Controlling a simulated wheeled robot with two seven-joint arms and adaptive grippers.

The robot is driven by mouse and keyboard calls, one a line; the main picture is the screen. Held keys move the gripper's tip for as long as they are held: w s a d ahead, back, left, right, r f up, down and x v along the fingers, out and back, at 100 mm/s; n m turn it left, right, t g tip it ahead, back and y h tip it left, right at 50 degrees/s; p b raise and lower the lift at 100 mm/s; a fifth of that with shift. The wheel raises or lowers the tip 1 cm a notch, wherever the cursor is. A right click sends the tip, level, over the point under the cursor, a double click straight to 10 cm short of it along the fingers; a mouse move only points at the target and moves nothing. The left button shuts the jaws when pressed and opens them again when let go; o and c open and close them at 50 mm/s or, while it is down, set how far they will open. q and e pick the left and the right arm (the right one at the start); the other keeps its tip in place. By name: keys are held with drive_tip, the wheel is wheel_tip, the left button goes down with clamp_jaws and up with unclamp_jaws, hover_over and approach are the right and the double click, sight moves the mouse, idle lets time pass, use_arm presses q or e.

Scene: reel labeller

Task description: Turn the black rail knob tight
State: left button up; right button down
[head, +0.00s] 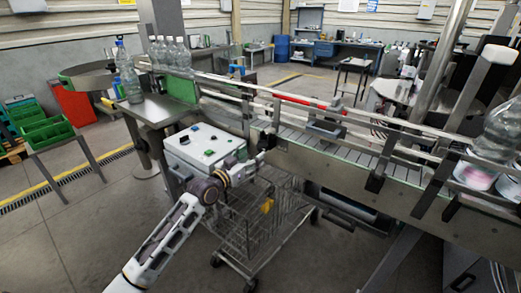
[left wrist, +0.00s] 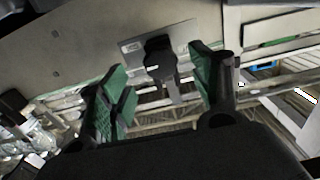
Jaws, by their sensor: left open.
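The black rail knob (left wrist: 160,58) sits on a grey plate on the side of the conveyor in the left wrist view, with a short stem below it. My left gripper (left wrist: 163,78) is open, with its green-padded fingers on either side of the knob and gaps between pads and knob. In the head view my left gripper (head: 252,160) is at the conveyor's side, just right of the white control box. The knob is hard to make out there, close to the fingertips. My right gripper is in neither view.
The white control box (head: 205,147) stands close left of my gripper. A wire cart (head: 262,222) stands below it. The conveyor (head: 340,160) runs to the right, with guide rails and black brackets. Clear bottles (head: 128,78) stand at the back left.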

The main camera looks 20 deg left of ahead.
sight(261, 149)
use_arm(q)
drive_tip(key=shift+x, duration=2.8)
drive_tip(key=shift+w, duration=0.1)
drive_tip(key=c, duration=1)
drive_tip(key=shift+c, duration=0.2)
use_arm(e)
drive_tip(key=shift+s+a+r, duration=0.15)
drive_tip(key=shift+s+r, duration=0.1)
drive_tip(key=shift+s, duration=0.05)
